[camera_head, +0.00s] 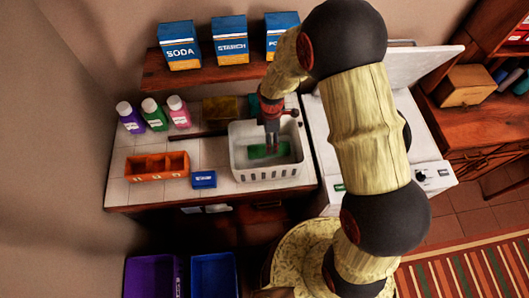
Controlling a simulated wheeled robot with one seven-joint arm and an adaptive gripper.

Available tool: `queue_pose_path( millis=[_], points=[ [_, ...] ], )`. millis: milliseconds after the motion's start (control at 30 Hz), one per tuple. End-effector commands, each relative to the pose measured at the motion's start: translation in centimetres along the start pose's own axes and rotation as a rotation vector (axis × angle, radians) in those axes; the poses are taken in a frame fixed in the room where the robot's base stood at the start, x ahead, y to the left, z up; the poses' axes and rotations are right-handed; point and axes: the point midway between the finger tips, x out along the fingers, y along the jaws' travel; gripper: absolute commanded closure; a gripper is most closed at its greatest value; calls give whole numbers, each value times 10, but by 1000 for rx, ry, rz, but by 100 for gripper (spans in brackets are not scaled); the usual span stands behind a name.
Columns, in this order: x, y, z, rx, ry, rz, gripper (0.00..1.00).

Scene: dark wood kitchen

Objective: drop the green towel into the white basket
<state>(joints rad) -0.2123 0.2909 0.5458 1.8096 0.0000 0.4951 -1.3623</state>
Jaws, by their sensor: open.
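The white basket (262,173) stands on the tiled counter, with slotted sides and an open top. The green towel (257,152) is inside the basket, seen through its open top. My gripper (271,147) points down into the basket from above, its open fingers at the towel and hiding part of it. Whether the fingers touch the towel is too small to tell.
Orange divided tray (157,166) and small blue box (204,180) sit left of the basket. Several bottles (153,114) stand behind the tray. A shelf (212,74) with boxes hangs above. A white open-lidded machine (319,137) stands right.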

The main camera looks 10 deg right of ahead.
Motion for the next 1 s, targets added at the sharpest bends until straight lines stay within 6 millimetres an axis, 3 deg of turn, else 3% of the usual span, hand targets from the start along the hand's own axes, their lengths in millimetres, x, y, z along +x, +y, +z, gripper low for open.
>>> queue_pose_path(
  millis=[333,467,1000],
  points=[
    [0,0,0,0,0,-1,30],
    [-9,0,0,0,0,1,30],
    [-105,1,0,0,0,1,30]
  ],
)
